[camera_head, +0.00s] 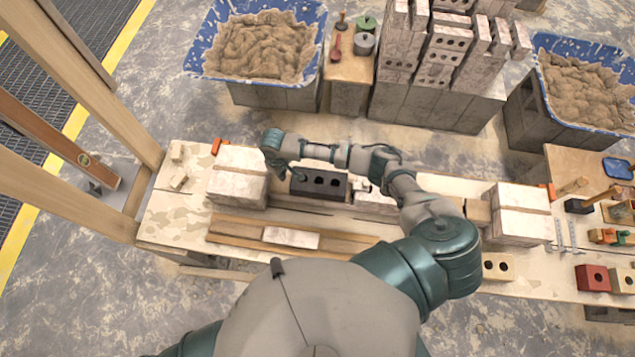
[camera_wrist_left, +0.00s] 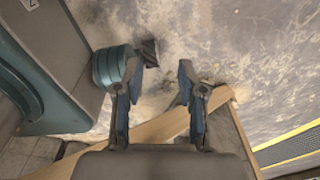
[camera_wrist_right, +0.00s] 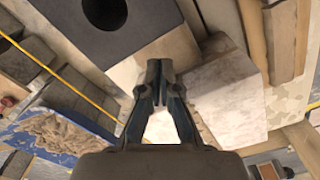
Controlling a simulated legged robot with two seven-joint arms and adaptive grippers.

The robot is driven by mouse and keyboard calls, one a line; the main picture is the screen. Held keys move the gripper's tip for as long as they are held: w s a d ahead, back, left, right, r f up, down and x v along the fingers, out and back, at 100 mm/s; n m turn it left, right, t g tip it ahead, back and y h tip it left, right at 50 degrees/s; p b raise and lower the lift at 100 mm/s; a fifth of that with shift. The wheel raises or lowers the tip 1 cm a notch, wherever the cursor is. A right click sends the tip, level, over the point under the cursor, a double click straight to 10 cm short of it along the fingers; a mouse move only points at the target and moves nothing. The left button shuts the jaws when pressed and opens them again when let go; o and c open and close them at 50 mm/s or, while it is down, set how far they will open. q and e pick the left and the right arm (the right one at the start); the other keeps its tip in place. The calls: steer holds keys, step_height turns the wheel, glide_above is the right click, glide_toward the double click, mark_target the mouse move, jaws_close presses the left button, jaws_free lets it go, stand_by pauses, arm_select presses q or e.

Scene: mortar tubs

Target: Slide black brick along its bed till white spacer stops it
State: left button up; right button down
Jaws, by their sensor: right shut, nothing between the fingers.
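The black brick (camera_head: 318,185), with round holes in its top, lies in the row on the workbench. It also shows at the top of the right wrist view (camera_wrist_right: 75,40). A small white piece (camera_head: 362,185), apparently the white spacer, is at the brick's right end; I cannot tell whether they touch. My right gripper (camera_wrist_right: 157,68) is shut and empty, pointing down between the black brick's left end and the pale brick stack (camera_head: 238,175). The forearm hides its fingertips in the head view. My left gripper (camera_wrist_left: 157,75) is open and empty, away from the brick.
A pale brick (camera_head: 375,202) lies right of the spacer. A wooden rail with a pale block (camera_head: 290,238) lies in front of the row. More pale bricks (camera_head: 520,215) stand at right. Mortar tubs (camera_head: 215,45) are behind. A wooden frame (camera_head: 80,60) rises at left.

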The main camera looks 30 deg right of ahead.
mark_target(285, 182)
steer(key=shift+d+f, duration=0.25)
steer(key=shift+f, duration=0.05)
steer(key=shift+d+f+b, duration=0.3)
steer(key=shift+f, duration=0.2)
steer(key=shift+a+f, duration=0.3)
steer(key=shift+f, duration=0.05)
steer(key=shift+a+f+b, duration=0.35)
steer(key=shift+f+b, duration=0.05)
steer(key=shift+f, duration=0.05)
steer(key=shift+d+f, duration=0.2)
steer(key=shift+f, duration=0.1)
steer(key=shift+d+f, duration=0.25)
steer(key=shift+f, duration=0.05)
steer(key=shift+r, duration=0.2)
steer(key=shift+a+r+p, duration=0.3)
steer(key=shift+p, duration=0.2)
arm_select(q)
steer(key=shift+d+f, duration=0.25)
steer(key=shift+d, duration=0.4)
steer(key=shift+d+r, duration=0.15)
steer(key=shift+d, duration=0.05)
arm_select(e)
steer(key=shift+d, duration=0.35)
arm_select(q)
steer(key=shift+r+p, duration=0.25)
steer(key=shift+p, duration=0.15)
arm_select(e)
steer(key=shift+s+d, duration=0.1)
steer(key=shift+s, duration=0.1)
